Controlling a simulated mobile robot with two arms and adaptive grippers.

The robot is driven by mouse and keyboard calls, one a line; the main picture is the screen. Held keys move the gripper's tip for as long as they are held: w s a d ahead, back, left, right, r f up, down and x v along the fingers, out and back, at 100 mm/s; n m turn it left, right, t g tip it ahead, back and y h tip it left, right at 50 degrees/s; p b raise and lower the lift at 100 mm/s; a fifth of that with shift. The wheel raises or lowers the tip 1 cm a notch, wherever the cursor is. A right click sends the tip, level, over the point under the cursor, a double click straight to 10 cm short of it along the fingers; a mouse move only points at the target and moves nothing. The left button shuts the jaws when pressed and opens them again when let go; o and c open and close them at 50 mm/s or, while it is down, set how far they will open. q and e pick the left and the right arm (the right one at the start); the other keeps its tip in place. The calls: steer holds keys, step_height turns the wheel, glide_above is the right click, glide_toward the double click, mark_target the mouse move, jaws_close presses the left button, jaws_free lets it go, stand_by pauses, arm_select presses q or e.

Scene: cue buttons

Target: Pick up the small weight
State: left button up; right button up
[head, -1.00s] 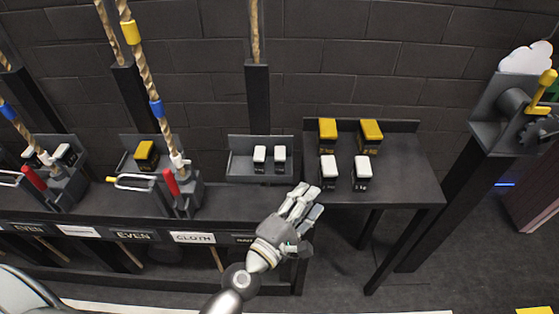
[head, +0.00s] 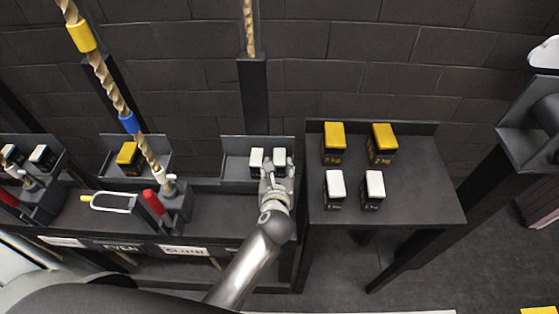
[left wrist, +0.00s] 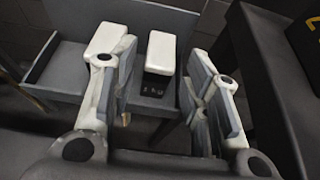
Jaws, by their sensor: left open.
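Two small white-topped weights with black bodies stand side by side in a dark wall tray: the left one (head: 256,158) and the right one (head: 279,155). My left gripper (head: 277,172) is at the front of this tray, by the right weight, and covers its lower part. In the left wrist view the gripper (left wrist: 160,70) is open, with the right weight (left wrist: 161,53) ahead between its fingers, apart from them. The left weight (left wrist: 108,38) is partly behind the left finger. My right gripper is not in view.
A dark side table (head: 425,195) at right holds two yellow-topped weights (head: 334,138) (head: 382,140) and two white-topped ones (head: 335,184) (head: 374,184). A rope with yellow and blue bands (head: 107,80) hangs at left, above a red-handled lever (head: 153,202). A dark post (head: 254,95) stands behind the tray.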

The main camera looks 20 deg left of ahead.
mark_target(280, 154)
arm_select(q)
steer(key=shift+w+a+f, duration=0.2)
steer(key=shift+w+f, duration=0.1)
steer(key=shift+w, duration=0.35)
steer(key=shift+w+a+f, duration=0.1)
steer(key=shift+w+f, duration=0.05)
steer(key=shift+w, duration=0.2)
steer(key=shift+x, duration=0.75)
steer(key=x, duration=0.3)
steer(key=shift+w+f, duration=0.1)
steer(key=shift+w, duration=0.05)
steer(key=shift+w+f, duration=0.2)
steer(key=shift+w, duration=0.2)
steer(key=shift+c, duration=0.4)
jaws_close()
steer(key=shift+w+r, duration=0.1)
steer(key=shift+r, duration=0.15)
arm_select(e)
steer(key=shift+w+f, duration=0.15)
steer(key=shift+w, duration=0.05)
